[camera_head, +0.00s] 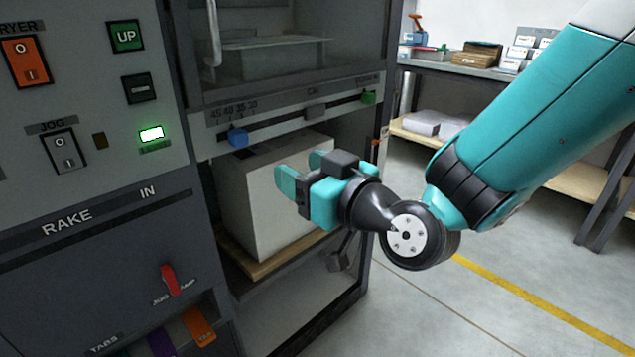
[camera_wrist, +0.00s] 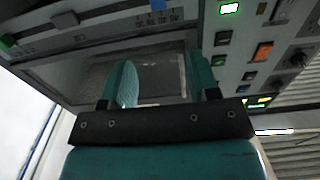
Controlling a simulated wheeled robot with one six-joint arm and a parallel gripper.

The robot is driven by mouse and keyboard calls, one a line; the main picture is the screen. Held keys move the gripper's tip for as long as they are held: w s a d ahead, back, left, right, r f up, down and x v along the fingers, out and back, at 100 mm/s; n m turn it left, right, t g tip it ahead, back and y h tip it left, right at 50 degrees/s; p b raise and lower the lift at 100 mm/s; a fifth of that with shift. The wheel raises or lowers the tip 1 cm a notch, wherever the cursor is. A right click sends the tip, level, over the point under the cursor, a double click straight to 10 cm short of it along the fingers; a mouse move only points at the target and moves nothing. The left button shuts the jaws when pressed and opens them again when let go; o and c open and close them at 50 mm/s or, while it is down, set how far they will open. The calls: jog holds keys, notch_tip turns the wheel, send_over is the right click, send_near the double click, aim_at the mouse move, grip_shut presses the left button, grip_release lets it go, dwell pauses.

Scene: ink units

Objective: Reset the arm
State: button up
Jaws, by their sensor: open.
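My gripper (camera_head: 303,168) is at the end of my teal arm, in front of the machine's open bay. Its two teal fingers stand apart with nothing between them. A large pale block (camera_head: 258,205) sits behind it on a wooden board (camera_head: 268,262) in the bay. From the head view I cannot tell how far the fingers are from the block. In the wrist view my gripper (camera_wrist: 160,80) also shows its fingers apart, with the machine front beyond them.
A scale rail with a blue slider (camera_head: 238,137) and a green slider (camera_head: 368,97) runs above the block. The control panel at left has a lit green button (camera_head: 151,133) and a red lever (camera_head: 170,280). A workbench (camera_head: 460,68) stands behind; floor at right is clear.

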jog(key=shift+d, duration=0.2)
jog(key=s+d+f+m+g+h+p, duration=0.1)
jog(key=s+d+g+h, duration=0.3)
jog(key=s+d+g, duration=0.45)
jog(key=s+d+f+g+h, duration=0.1)
jog(key=s+d+g+h, duration=0.4)
jog(key=s, duration=0.6)
notch_tip(320, 180, up, 18)
jog(key=y+p, duration=0.1)
jog(key=p, duration=1.7)
jog(key=shift+d, duration=0.3)
